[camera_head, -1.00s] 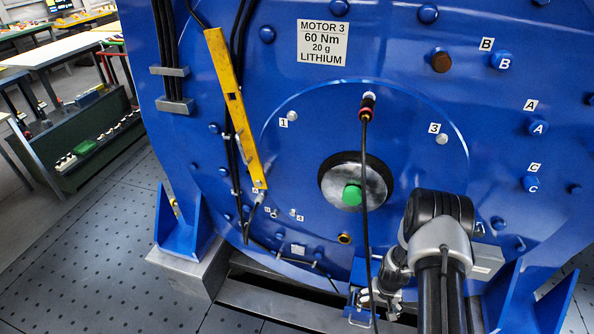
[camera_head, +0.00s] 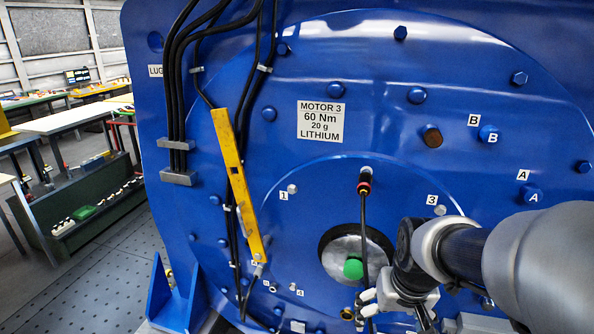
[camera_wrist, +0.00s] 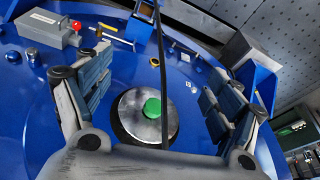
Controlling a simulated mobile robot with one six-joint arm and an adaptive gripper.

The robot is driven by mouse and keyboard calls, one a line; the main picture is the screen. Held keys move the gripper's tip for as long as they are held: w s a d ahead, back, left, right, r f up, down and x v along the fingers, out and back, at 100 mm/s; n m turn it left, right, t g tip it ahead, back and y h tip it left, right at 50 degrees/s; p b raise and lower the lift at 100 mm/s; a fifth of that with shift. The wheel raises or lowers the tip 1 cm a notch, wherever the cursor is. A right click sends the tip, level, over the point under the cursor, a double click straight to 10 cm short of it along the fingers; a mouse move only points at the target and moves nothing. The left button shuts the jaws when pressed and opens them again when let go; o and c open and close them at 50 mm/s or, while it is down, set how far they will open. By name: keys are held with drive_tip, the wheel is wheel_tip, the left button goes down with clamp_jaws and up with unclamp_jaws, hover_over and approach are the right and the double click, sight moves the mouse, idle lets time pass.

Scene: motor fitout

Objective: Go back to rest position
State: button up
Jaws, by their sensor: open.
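My gripper (camera_head: 366,304) is in front of the lower part of a large blue motor (camera_head: 240,60), with my arm coming in from the right. In the wrist view my gripper (camera_wrist: 155,95) shows two spread fingers with nothing between them in their grasp. A green-capped shaft hub (camera_head: 353,268) sits at the motor's centre. It also shows in the wrist view as a green cap (camera_wrist: 153,108) on a grey disc, beyond the fingers. A black cable hangs from a red-and-black connector (camera_head: 364,185) and passes close to my gripper; I cannot tell if they touch.
A yellow bar (camera_head: 236,180) and several black cables (camera_head: 178,120) run down the motor's left side. Bolts marked A, B and C stick out on the face. A grey box with a red button (camera_wrist: 50,38) shows in the wrist view.

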drive_tip(key=s+a+r, duration=0.2)
drive_tip(key=s+r, duration=0.1)
drive_tip(key=s, duration=0.5)
drive_tip(key=s+a+r+n+t, duration=0.1)
drive_tip(key=s+r, duration=0.2)
drive_tip(key=s, duration=0.6)
drive_tip(key=shift+a+r, duration=0.35)
